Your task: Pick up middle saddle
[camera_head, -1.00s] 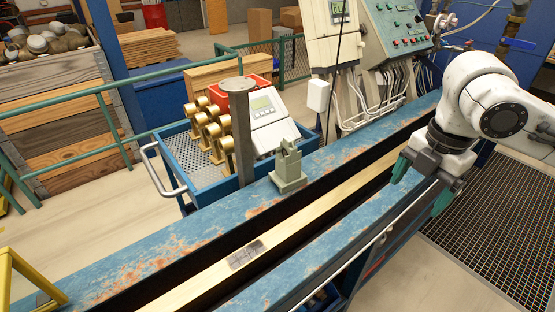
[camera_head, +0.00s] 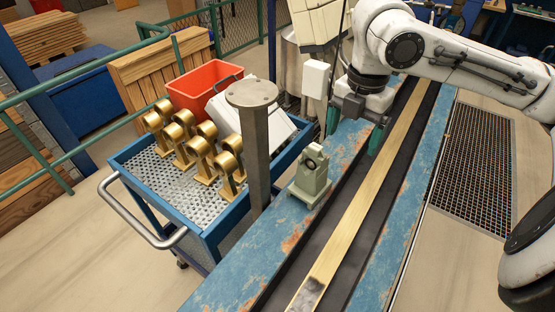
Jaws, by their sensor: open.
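A grey-green saddle (camera_head: 310,178) with a notched, rounded top stands upright on the near blue rail of the bench, just right of a grey post. It is the only saddle I can make out. My gripper (camera_head: 354,131) hangs over the bench, above and to the right of the saddle in the picture, with its green fingers pointing down. The fingers are apart with nothing seen between them. A gap shows between the gripper and the saddle.
The grey post (camera_head: 254,150) rises close left of the saddle. A blue cart (camera_head: 217,231) beside the bench holds several brass fittings (camera_head: 203,160) and a red bin (camera_head: 208,86). A yellow strip (camera_head: 368,196) runs along the bench's dark channel.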

